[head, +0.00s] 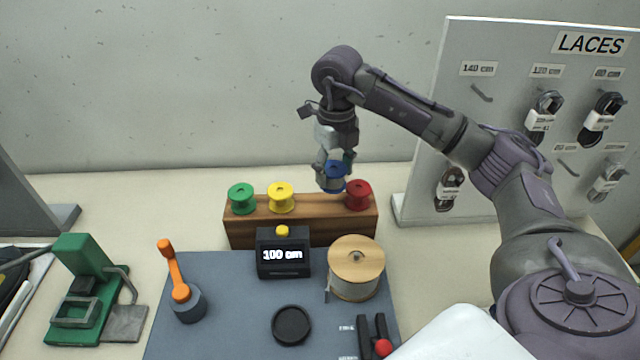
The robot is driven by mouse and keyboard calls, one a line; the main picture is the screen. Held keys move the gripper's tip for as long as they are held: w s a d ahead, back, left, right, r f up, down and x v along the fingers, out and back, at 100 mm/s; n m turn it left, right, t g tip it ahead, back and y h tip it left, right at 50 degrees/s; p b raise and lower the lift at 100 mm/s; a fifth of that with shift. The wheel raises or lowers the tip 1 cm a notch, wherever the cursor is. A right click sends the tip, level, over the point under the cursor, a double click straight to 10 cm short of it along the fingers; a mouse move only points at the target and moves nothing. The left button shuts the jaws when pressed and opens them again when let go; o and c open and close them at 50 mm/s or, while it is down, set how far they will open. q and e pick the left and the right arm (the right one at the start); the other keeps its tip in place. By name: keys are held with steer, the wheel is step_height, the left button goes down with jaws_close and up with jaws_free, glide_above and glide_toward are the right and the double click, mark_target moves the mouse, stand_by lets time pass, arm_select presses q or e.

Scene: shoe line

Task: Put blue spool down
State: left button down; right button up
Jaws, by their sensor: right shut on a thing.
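The blue spool (334,177) is in the grasp of my right gripper (335,170), whose fingers are shut on its sides. It is at the wooden rack (300,230), over the gap between the yellow spool (281,196) and the red spool (358,195). The blue spool appears a little higher than its neighbours. I cannot tell whether its underside touches the rack. A green spool (241,198) stands at the rack's left end. My left gripper is out of view.
A display reading 100 cm (283,255) and a large wooden reel (356,268) stand before the rack on a grey mat (225,335). An orange-handled tool (180,290) and green device (85,285) are left. The LACES board (425,190) stands right.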

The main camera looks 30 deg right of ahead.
steer(key=shift+w+a+f+p, duration=0.35)
steer(key=shift+w+a+f, duration=0.55)
steer(key=shift+a, duration=0.2)
step_height(320, 180, down, 3)
steer(key=shift+f+p, duration=0.1)
steer(key=shift+p, duration=0.55)
steer(key=shift+f, duration=0.4)
steer(key=shift+f, duration=0.1)
steer(key=o, duration=1.4)
steer(key=shift+c, duration=0.2)
